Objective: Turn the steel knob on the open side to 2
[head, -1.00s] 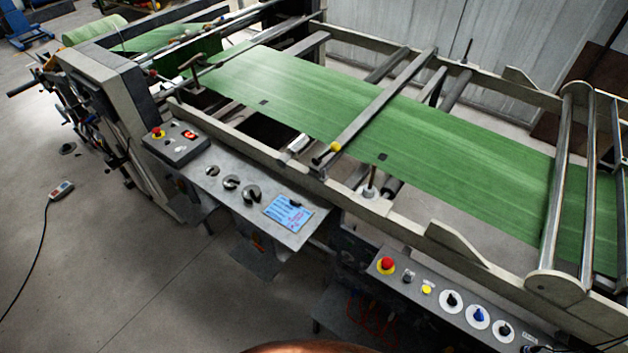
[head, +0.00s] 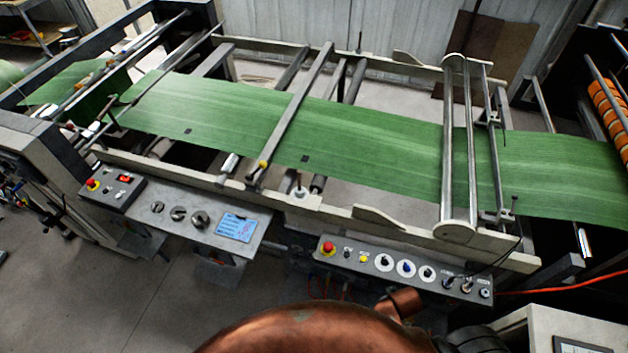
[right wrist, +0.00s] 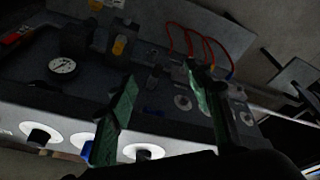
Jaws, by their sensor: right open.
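The front control panel (head: 310,247) is low in the head view, below the machine's side rail. It has a black knob (head: 387,261), a blue knob (head: 408,267) and another black knob (head: 428,273) on white dials. Metallic round fittings (head: 466,286) are at its right end. I cannot tell which one is the steel knob, or read any number. My right gripper (right wrist: 161,76) is open and empty in the right wrist view, its two green fingers apart above dark machinery. The blue knob (right wrist: 88,149) is at lower left there. My left gripper is not in view.
A red emergency button (head: 327,249) and a yellow button (head: 364,258) are on the panel. A grey shelf (head: 262,214) with round metal pieces and a blue card is to the left. Green web (head: 370,150) runs above. A gauge (right wrist: 62,67) and red tubes (right wrist: 190,40) are near the gripper.

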